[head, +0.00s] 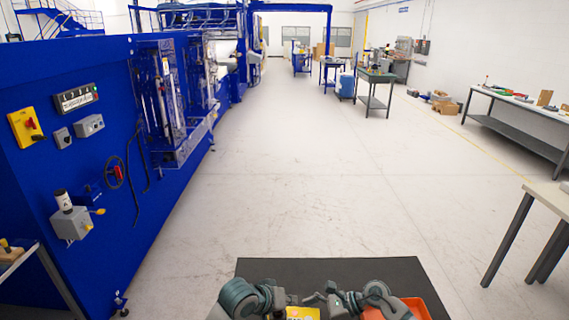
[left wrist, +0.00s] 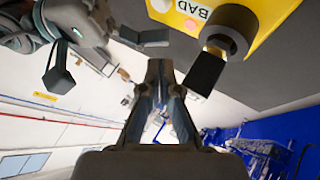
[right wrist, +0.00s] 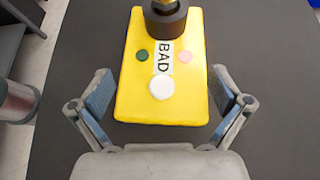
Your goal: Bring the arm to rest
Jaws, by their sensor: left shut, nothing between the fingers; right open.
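My left gripper (left wrist: 160,68) is shut, with its fingers together and nothing between them. It points away from the yellow block, out over the room in the left wrist view. My right gripper (right wrist: 162,78) is open and empty, its fingers spread on either side of the near end of the yellow block (right wrist: 135,95) below. I cannot tell its height above it. The block bears a "BAD" label, a green dot, a pink dot, a white disc and a dark cylinder (right wrist: 166,20). In the head view both arms sit close together at the bottom, partly hiding the block (head: 303,313).
A dark table top (head: 270,268) lies under the arms, with an orange tray (head: 412,305) at its right. A blue machine (head: 75,190) stands on the left. Workbenches (head: 515,130) stand on the right. The pale floor (head: 300,190) ahead is clear.

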